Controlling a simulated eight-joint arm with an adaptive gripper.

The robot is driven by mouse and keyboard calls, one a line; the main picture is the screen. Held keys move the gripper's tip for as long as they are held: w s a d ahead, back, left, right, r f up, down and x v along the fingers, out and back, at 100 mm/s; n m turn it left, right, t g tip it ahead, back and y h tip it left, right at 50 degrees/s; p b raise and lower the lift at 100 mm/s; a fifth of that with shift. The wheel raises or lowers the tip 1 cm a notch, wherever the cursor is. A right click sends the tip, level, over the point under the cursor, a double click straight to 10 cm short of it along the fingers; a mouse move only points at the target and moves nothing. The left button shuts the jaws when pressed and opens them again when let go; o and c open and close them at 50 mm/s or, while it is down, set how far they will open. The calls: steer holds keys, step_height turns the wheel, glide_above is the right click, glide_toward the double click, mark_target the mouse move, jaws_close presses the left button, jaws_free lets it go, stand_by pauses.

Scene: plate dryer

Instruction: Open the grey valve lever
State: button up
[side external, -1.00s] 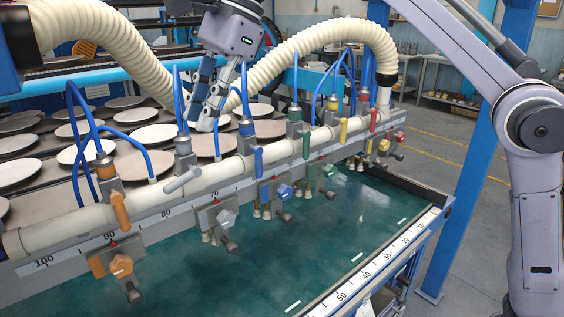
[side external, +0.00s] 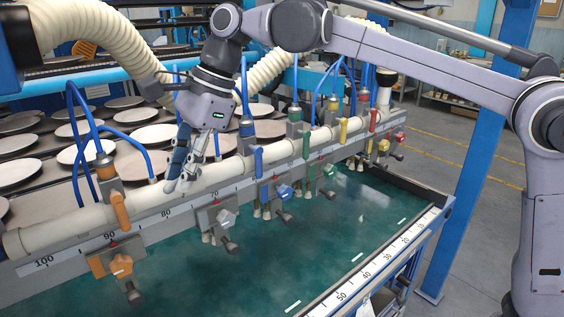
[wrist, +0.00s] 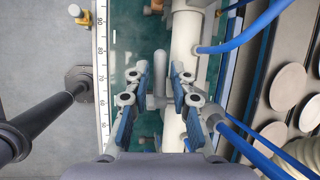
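The grey valve lever (wrist: 159,88) shows in the wrist view between the two fingers of my gripper (wrist: 158,76), with gaps on both sides. My gripper is open. In the side view my gripper (side external: 180,186) points down at the white pipe (side external: 148,198), with its fingers around the spot of the grey lever. There the fingers and wrist hide most of the lever and its valve. The grey knob (side external: 226,217) sits below on the rail.
An orange lever (side external: 120,208) stands to the left and a blue lever (side external: 258,160) to the right on the same pipe. Green, yellow and red valves follow further right. Blue hoses rise close to my gripper. Plates lie behind.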

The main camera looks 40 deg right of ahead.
steer(key=shift+f, duration=0.1)
jaws_close()
steer(key=shift+a+f+h, duration=0.25)
steer(key=shift+f+h, duration=0.05)
steer(key=shift+h, duration=0.8)
steer(key=shift+d+f+h, duration=0.1)
steer(key=shift+f+h, duration=0.15)
steer(key=shift+h, duration=0.95)
jaws_free()
